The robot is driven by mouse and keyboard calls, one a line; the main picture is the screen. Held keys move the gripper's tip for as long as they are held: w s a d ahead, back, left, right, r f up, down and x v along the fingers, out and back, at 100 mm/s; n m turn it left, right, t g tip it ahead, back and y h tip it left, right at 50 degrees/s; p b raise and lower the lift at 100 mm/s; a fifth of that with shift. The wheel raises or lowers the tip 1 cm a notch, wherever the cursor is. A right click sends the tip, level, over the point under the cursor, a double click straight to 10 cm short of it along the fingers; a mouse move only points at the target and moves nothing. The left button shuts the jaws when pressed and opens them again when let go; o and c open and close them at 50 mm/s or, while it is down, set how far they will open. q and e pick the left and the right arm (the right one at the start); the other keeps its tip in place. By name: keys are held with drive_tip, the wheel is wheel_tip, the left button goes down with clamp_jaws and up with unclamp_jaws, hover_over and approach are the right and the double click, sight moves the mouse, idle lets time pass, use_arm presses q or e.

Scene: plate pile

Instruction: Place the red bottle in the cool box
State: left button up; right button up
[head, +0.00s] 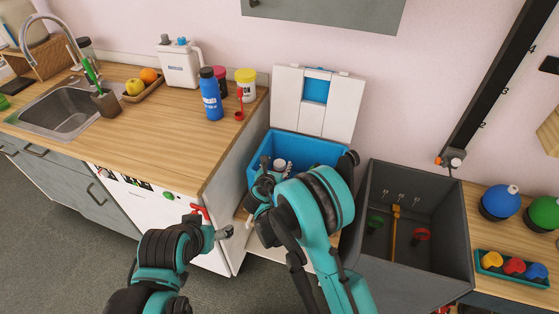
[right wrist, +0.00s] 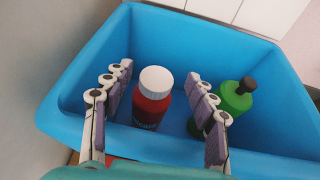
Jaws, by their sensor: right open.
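The red bottle (right wrist: 152,100), with a white cap, stands inside the blue-lined cool box (right wrist: 75,88) in the right wrist view. My right gripper (right wrist: 160,115) is open, with one finger on each side of the bottle and a visible gap to both. In the head view my right gripper (head: 270,178) reaches down into the cool box (head: 318,150), whose white lid stands open against the wall. The bottle's white cap (head: 281,165) just shows there, and its body is mostly hidden. My left gripper (head: 222,232) is in front of the counter, apart from the bottle.
A green bottle (right wrist: 236,98) with a dark top stands in the box, right of the red bottle. A grey bin (head: 372,205) adjoins the box on the right. The wooden counter (head: 190,130) on the left holds a blue bottle (head: 210,98) and several other items.

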drive_tip(key=p+v, duration=0.2)
drive_tip(key=v, duration=0.7)
drive_tip(key=s+d+r+m+g, duration=0.2)
drive_tip(key=s+d+r+m, duration=0.2)
drive_tip(key=d+r+m, duration=0.3)
drive_tip(key=s+d+r+m+g, duration=0.2)
drive_tip(key=s+d+r+m, duration=0.2)
drive_tip(key=d+m, duration=0.5)
drive_tip(key=s+d+r+m+g+y, duration=0.1)
drive_tip(key=s+d+m, duration=0.1)
drive_tip(key=s+m, duration=0.6)
drive_tip(key=s+d+r+m+y, duration=0.1)
drive_tip(key=s+d+m+y, duration=0.1)
drive_tip(key=s+m, duration=0.7)
drive_tip(key=shift+s+d+r+g, duration=0.4)
drive_tip(key=shift+s+d, duration=0.2)
drive_tip(key=shift+d, duration=0.15)
